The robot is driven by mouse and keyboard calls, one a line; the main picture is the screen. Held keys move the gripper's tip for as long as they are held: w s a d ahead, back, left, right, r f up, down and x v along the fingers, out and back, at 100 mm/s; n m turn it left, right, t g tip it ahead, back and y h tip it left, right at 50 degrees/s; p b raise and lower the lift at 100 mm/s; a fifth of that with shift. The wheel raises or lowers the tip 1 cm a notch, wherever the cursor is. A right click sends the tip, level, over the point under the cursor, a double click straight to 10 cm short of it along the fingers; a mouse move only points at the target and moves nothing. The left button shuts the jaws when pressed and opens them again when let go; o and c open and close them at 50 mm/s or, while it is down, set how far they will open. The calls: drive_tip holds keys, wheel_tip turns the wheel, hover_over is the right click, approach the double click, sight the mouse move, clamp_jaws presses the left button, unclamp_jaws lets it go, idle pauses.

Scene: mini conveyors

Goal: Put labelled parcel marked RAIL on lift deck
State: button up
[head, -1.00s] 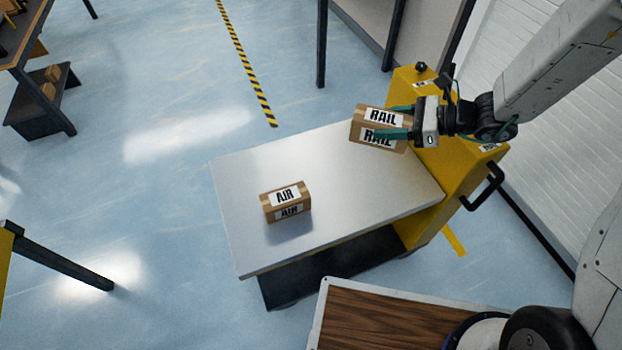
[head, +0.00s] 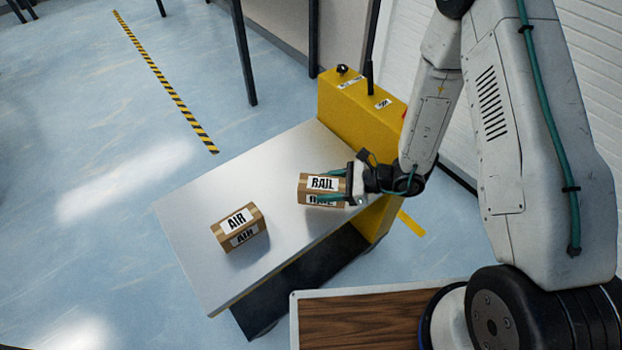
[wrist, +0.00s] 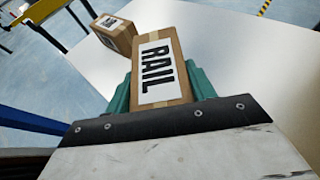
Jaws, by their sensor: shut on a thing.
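The parcel marked RAIL (head: 322,185) is a brown box with white labels. My gripper (head: 326,191) is shut on it, with green fingers on both sides; the wrist view shows the RAIL parcel (wrist: 160,65) between them. The parcel is over the near right part of the pale lift deck (head: 215,190); I cannot tell whether it touches the deck. A second parcel marked AIR (head: 238,228) sits on the deck to the left. It also shows in the wrist view (wrist: 113,32), beyond the RAIL parcel.
The lift's yellow end housing (head: 350,105) stands at the deck's right end. A wood-topped surface (head: 360,322) lies in front. The deck's far part is clear. Striped floor tape (head: 165,80) runs beyond the lift.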

drive_tip(key=w+a, duration=0.1)
drive_tip(key=w, duration=0.1)
drive_tip(key=w+a, duration=0.1)
drive_tip(key=w, duration=0.2)
drive_tip(key=shift+w+a+f, duration=0.25)
drive_tip(key=shift+w+a, duration=0.05)
drive_tip(key=shift+a, duration=0.1)
drive_tip(key=shift+w+a+f, duration=0.2)
drive_tip(key=shift+w, duration=0.1)
wheel_tip(320, 180, down, 3)
drive_tip(key=shift+s+d+f, duration=0.1)
drive_tip(key=shift+f, duration=0.05)
drive_tip(key=o, duration=1.2)
